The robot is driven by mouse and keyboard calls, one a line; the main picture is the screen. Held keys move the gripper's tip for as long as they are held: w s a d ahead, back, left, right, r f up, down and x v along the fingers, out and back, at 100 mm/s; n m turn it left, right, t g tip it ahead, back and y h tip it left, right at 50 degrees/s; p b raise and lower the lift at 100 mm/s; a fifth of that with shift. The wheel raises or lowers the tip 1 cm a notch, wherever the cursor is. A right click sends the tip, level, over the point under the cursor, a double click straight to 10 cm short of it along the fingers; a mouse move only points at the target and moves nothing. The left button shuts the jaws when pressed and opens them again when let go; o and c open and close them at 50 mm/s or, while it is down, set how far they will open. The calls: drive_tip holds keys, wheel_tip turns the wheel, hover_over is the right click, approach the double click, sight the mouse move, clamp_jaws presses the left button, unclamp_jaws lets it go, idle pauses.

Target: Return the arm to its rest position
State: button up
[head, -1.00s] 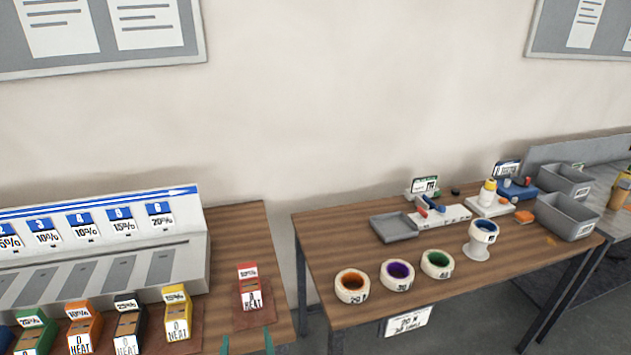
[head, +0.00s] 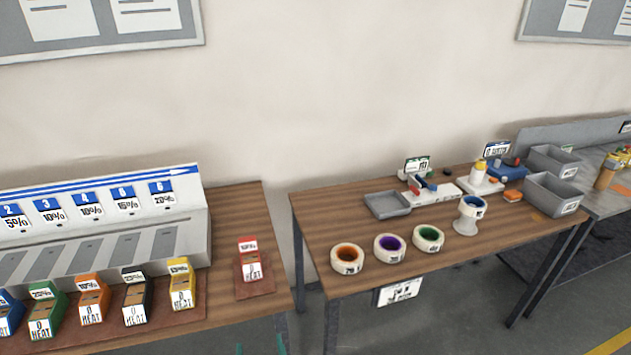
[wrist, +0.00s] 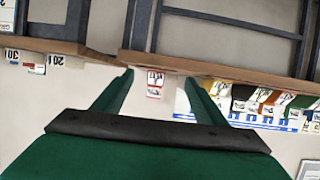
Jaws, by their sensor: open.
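My gripper (wrist: 158,82) has two green fingers standing wide apart in the wrist view, with nothing between them. Beyond the gap, a red-topped box (wrist: 156,82) shows upside down and at a distance. In the head view only faint green finger tips of my gripper (head: 261,346) show at the bottom edge, in front of the left table's front edge. The same red-topped box (head: 254,268) stands on the left table, apart from my gripper. The rest of my arm is out of the head view.
The left table (head: 236,215) bears a slotted percentage rack (head: 110,225) and a row of coloured boxes. The right table (head: 325,215) bears several tape rolls, a grey tray (head: 387,205) and grey bins (head: 553,193). A narrow gap separates the tables.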

drive_tip(key=s+d+f, duration=0.4)
drive_tip(key=s+d, duration=0.1)
drive_tip(key=s, duration=0.3)
drive_tip(key=s+d+r+m+t+h, duration=0.1)
drive_tip(key=s+d, duration=0.3)
drive_tip(key=s, duration=0.7)
drive_tip(key=s+d+r+m+t+h, duration=0.1)
drive_tip(key=s+d, duration=0.3)
drive_tip(key=s, duration=0.8)
drive_tip(key=shift+m+h, duration=0.5)
drive_tip(key=shift+h, duration=0.2)
